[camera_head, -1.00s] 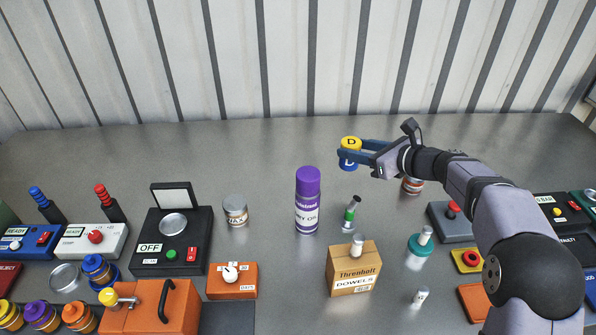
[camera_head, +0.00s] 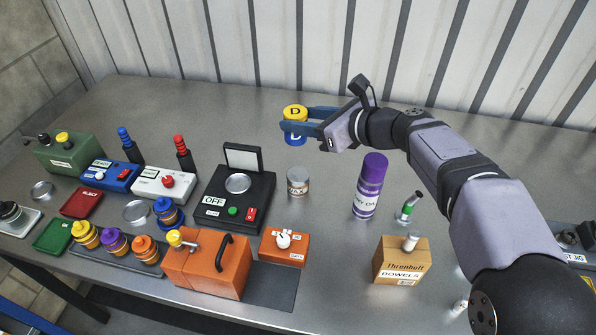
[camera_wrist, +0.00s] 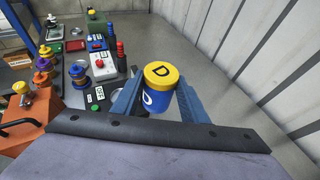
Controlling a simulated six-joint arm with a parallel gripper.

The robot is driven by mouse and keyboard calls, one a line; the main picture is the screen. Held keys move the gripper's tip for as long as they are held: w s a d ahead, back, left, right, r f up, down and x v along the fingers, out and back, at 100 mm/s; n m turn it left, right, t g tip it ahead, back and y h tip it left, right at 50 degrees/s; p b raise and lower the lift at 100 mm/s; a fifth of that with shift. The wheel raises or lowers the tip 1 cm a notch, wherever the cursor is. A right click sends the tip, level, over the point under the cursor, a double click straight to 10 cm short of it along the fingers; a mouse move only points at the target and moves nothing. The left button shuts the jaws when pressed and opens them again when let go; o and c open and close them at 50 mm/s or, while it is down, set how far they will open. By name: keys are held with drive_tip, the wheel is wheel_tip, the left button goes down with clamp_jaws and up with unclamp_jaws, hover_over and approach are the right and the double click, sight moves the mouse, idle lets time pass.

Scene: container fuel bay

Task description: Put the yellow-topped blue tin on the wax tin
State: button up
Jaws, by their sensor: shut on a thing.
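The blue tin with a yellow top marked D (camera_head: 295,113) is held upright above the bench in the head view. It also shows in the wrist view (camera_wrist: 161,75), between the two blue fingers. My gripper (camera_head: 300,124) is shut on this tin. The wax tin (camera_head: 298,181), a small silver tin with a pale label, stands upright on the bench, in front of and below the held tin in the head view. Nothing rests on its lid. I cannot make out the wax tin in the wrist view.
A purple spray can (camera_head: 369,187) stands right of the wax tin. A black box marked OFF (camera_head: 213,201) with a raised flap is at its left. The bench behind the wax tin is clear.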

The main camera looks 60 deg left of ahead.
drive_tip(key=s+a+r, duration=0.1)
drive_tip(key=s, duration=0.4)
drive_tip(key=w+f+m+t, duration=0.2)
drive_tip(key=w, duration=0.1)
drive_tip(key=w+f+m+t, duration=0.1)
drive_tip(key=w, duration=0.1)
drive_tip(key=shift+w+d+f+t, duration=0.25)
drive_tip(key=shift+d+t, duration=0.05)
drive_tip(key=shift+d, duration=0.05)
hover_over(302, 179)
drive_tip(key=shift+f+b, duration=0.45)
drive_tip(key=shift+f, duration=4.5)
drive_tip(key=shift+a+f, duration=0.1)
drive_tip(key=shift+f, duration=0.05)
drive_tip(key=o, duration=1.1)
drive_tip(key=shift+o, duration=0.2)
drive_tip(key=b+v, duration=0.2)
drive_tip(key=v, duration=1)
drive_tip(key=shift+b, duration=0.35)
